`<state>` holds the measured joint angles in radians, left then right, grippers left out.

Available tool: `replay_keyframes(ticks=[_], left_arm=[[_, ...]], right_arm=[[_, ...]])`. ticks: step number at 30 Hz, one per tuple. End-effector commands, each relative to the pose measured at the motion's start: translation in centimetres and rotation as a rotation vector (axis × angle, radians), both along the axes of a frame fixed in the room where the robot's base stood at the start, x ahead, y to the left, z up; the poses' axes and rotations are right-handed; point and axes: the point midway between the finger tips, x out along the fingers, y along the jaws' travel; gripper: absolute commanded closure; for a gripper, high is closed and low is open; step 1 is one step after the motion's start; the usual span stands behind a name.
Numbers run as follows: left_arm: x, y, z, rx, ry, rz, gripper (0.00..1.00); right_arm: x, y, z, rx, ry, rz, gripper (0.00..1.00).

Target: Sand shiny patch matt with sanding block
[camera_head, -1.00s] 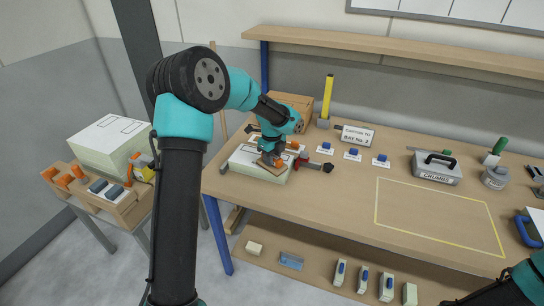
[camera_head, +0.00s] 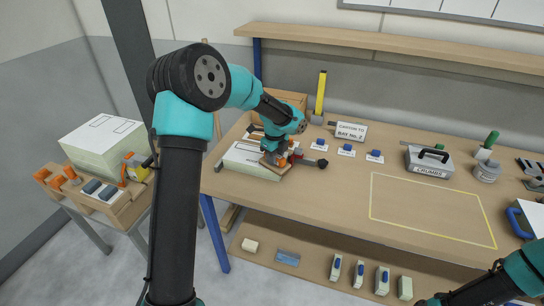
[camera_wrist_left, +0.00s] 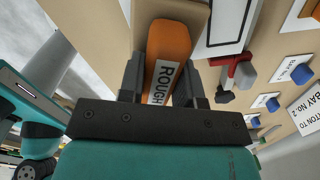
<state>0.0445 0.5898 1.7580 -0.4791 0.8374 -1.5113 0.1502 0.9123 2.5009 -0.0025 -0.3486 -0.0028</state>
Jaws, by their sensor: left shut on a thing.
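My left gripper (camera_head: 274,158) is shut on the orange handle of the sanding block (camera_head: 277,169), which has a flat tan base. In the left wrist view the handle (camera_wrist_left: 168,50) reads "ROUGH" and sits between the two fingers. The block is at the right part of a pale panel (camera_head: 243,160) lying on the bench; I cannot tell whether it touches the panel. A black outline on the panel shows in the left wrist view (camera_wrist_left: 229,22). The shiny patch cannot be made out. My right arm shows at the lower right, its fingers out of frame.
A red clamp (camera_wrist_left: 240,72) with a dark knob stands beside the panel. Several blue blocks on labelled cards (camera_head: 346,148), a sign (camera_head: 350,131) and a "CRUMBS" box (camera_head: 429,160) are farther right. The yellow-outlined area (camera_head: 430,205) is clear. A trolley (camera_head: 125,205) stands left.

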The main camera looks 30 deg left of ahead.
Motion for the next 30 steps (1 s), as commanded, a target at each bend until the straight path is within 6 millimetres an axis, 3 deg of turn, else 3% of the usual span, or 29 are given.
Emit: replay_keyframes(ticks=[8,21,30], left_arm=[[0.0,0.3,0.0,0.0,-0.001,0.001,1.0],[-0.5,3.2,-0.3,0.0,-0.001,0.001,1.0],[-0.5,3.2,-0.3,0.0,-0.001,0.0,1.0]], right_arm=[[0.0,0.0,0.0,0.0,0.0,0.0,0.57],[0.0,0.0,0.0,0.0,0.0,0.0,0.57],[0.0,0.0,0.0,0.0,0.0,0.0,0.57]])
